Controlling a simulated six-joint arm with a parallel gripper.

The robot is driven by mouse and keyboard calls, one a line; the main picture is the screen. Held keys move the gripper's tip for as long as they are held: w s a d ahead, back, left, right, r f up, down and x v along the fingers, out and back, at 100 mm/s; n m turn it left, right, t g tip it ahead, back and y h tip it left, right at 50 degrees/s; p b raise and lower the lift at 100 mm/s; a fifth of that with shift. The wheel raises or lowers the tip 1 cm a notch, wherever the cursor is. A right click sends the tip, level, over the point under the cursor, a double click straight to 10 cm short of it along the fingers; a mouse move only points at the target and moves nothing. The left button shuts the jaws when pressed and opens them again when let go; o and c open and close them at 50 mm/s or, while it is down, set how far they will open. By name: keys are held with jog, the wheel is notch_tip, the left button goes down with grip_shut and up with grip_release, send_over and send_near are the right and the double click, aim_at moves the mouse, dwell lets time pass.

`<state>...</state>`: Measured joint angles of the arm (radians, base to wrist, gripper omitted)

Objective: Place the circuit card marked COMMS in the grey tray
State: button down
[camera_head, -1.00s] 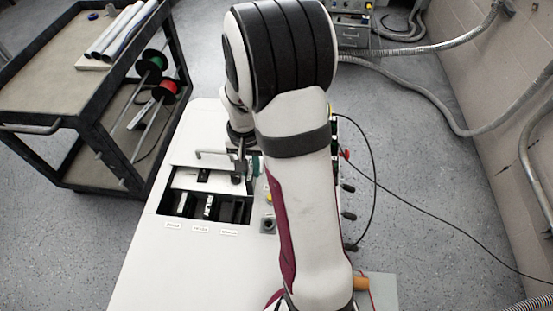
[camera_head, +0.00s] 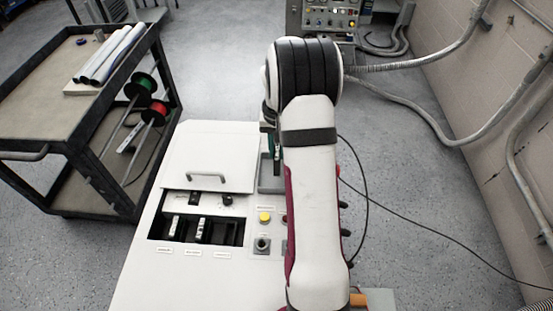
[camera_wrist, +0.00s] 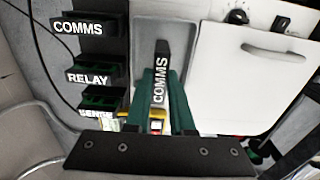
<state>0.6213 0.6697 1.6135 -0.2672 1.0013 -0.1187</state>
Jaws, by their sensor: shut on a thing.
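The COMMS card (camera_wrist: 160,82), with a black edge and white lettering, is between the green fingers of my gripper (camera_wrist: 160,74) in the wrist view. My gripper is shut on it. The grey tray (camera_wrist: 177,33) lies behind the card in that view, so the card appears over the tray; the height between them is unclear. In the head view the grey tray (camera_head: 268,184) is partly hidden by my arm. My gripper (camera_head: 273,150) is mostly hidden there, beside and above the tray.
A white panel lid with a handle (camera_head: 213,178) lies left of the tray. An open bay (camera_head: 228,232) holds light-topped modules. A yellow button (camera_head: 264,217) stands in front of the tray.

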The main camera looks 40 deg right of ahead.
jog(key=shift+w+f, duration=0.1)
jog(key=shift+f, duration=1.9)
jog(key=c, duration=0.8)
grip_release()
jog(key=shift+f, duration=0.15)
